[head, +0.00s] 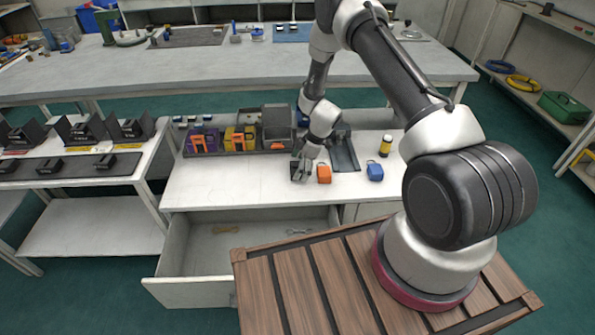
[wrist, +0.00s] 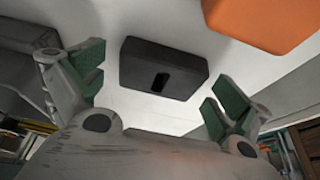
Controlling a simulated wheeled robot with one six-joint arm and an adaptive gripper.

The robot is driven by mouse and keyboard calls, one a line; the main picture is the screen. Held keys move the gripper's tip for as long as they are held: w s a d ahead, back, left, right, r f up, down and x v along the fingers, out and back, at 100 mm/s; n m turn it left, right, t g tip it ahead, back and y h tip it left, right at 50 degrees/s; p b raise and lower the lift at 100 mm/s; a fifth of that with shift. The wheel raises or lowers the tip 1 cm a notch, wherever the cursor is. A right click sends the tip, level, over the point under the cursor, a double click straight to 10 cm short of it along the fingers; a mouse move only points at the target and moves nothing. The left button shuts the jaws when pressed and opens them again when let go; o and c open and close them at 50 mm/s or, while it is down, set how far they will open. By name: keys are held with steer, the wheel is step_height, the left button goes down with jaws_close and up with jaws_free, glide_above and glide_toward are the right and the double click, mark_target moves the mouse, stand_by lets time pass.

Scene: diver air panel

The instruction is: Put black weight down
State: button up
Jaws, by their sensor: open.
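The black weight (wrist: 140,62) is a dark block with a slot in its face. In the wrist view it is beyond my open fingertips, between them and apart from both, against the white bench top. My gripper (wrist: 158,92) is open with green finger pads and holds nothing. In the head view my gripper (head: 301,174) is low over the white bench (head: 240,190), beside the orange weight (head: 324,175). There the black weight is mostly hidden by the gripper. The orange weight also shows at the wrist view's upper right (wrist: 262,20).
A blue weight (head: 375,172) and a yellow bottle (head: 385,146) stand to the right. A dark tray (head: 344,152) lies behind the orange weight. An open drawer (head: 185,291) juts out in front.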

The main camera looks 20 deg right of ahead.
steer(key=shift+r, duration=0.1)
steer(key=c, duration=2.1)
